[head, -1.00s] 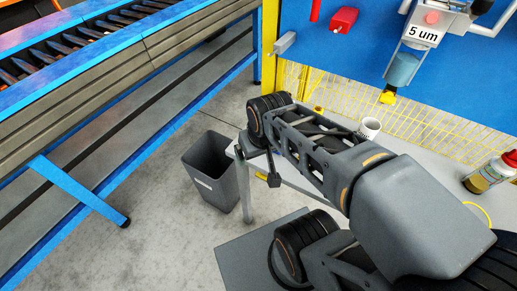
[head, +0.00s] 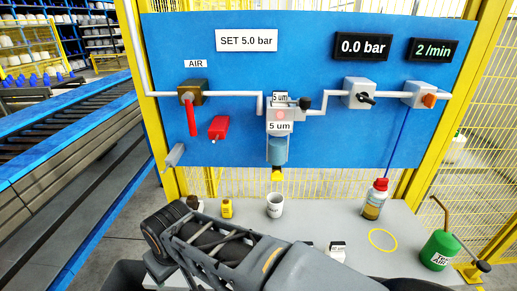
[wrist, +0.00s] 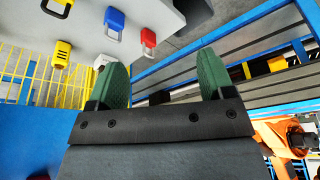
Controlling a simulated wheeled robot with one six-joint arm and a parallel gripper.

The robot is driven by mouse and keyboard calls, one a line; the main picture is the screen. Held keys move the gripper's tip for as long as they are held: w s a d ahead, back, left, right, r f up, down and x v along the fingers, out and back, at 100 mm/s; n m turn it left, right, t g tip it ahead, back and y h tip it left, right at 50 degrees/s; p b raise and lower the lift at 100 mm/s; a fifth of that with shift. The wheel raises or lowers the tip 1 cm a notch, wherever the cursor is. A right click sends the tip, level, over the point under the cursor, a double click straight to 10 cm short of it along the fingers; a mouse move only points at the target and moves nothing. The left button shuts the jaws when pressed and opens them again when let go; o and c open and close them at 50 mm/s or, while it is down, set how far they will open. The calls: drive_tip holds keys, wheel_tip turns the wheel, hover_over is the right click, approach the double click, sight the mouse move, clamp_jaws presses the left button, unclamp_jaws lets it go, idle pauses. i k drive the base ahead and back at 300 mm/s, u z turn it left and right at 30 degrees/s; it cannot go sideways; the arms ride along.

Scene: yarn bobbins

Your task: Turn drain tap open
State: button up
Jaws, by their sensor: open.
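The yellow drain tap (head: 277,174) sits at the bottom of the filter's blue-grey bowl (head: 277,150) on the blue panel. It is small in the head view, so its turn position is hard to tell. My gripper (wrist: 163,78) shows in the wrist view with two green fingers wide apart and nothing between them. In the head view my arm is low in front of the table, below and left of the tap, and its fingers are not visible there. The tap is not seen in the wrist view.
A white cup (head: 274,207) stands on the grey table below the tap. A red-capped bottle (head: 375,200) and green canister (head: 440,251) stand to the right. Yellow (wrist: 62,54), blue (wrist: 114,20) and red (wrist: 148,38) padlocks appear inverted in the wrist view.

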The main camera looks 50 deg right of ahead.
sight(276, 176)
drive_tip(key=z, duration=1.8)
drive_tip(key=k, duration=1)
drive_tip(key=u, duration=1.45)
drive_tip(key=i, duration=0.9)
drive_tip(key=z, duration=1.2)
